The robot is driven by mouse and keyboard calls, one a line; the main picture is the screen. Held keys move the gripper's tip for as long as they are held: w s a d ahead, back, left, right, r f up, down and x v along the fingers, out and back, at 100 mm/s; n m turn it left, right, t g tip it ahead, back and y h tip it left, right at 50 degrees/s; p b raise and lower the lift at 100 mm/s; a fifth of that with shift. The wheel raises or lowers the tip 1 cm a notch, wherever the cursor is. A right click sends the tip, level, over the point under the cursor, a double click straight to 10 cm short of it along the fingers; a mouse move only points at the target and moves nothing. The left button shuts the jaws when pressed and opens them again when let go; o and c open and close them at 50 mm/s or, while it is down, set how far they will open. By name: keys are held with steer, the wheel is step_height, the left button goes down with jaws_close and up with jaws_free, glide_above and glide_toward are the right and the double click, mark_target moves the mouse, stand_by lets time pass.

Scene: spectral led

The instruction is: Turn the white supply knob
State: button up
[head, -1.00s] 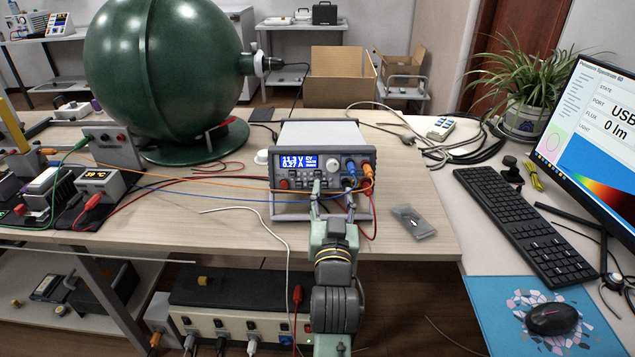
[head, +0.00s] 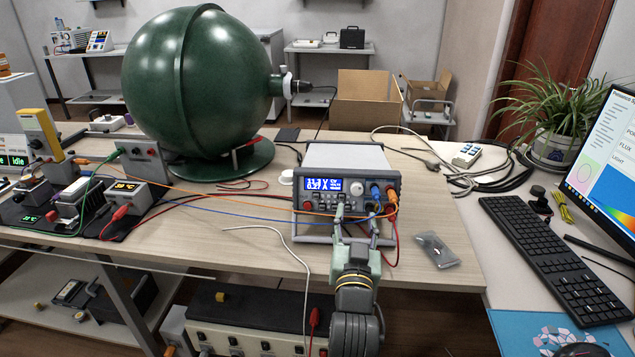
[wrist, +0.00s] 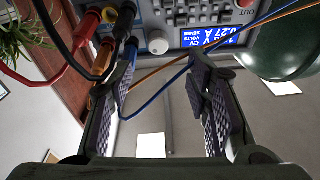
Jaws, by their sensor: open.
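The power supply (head: 348,158) is a grey box on the wooden bench, with a lit blue display (head: 321,185). Its white supply knob (head: 356,187) is on the front panel, right of the display. In the wrist view, where the panel appears upside down, the white knob (wrist: 158,44) shows between the finger lines. My gripper (head: 356,214) is in front of the panel, just below the knob in the head view. In the wrist view my gripper (wrist: 162,68) is open, with the fingers either side of the knob. Contact with the knob cannot be seen.
Red, blue, orange and black leads plug in beside the knob; an orange lead (wrist: 165,70) and a blue lead (wrist: 150,98) cross near my fingers. A green sphere (head: 195,90) stands left behind the supply. A small grey packet (head: 436,250) lies right on the bench.

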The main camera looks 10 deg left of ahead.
step_height(320, 180, up, 19)
steer(key=s+d+m+t+h+p, duration=0.1)
steer(key=s+d+m+t+h, duration=0.2)
steer(key=m, duration=0.4)
steer(key=m+g+h, duration=0.1)
steer(key=m+g, duration=0.3)
steer(key=g, duration=0.1)
glide_toward(358, 191)
steer(key=p+x, duration=0.2)
steer(key=x, duration=0.5)
steer(key=shift+r, duration=0.1)
steer(key=shift+w, duration=0.4)
jaws_close()
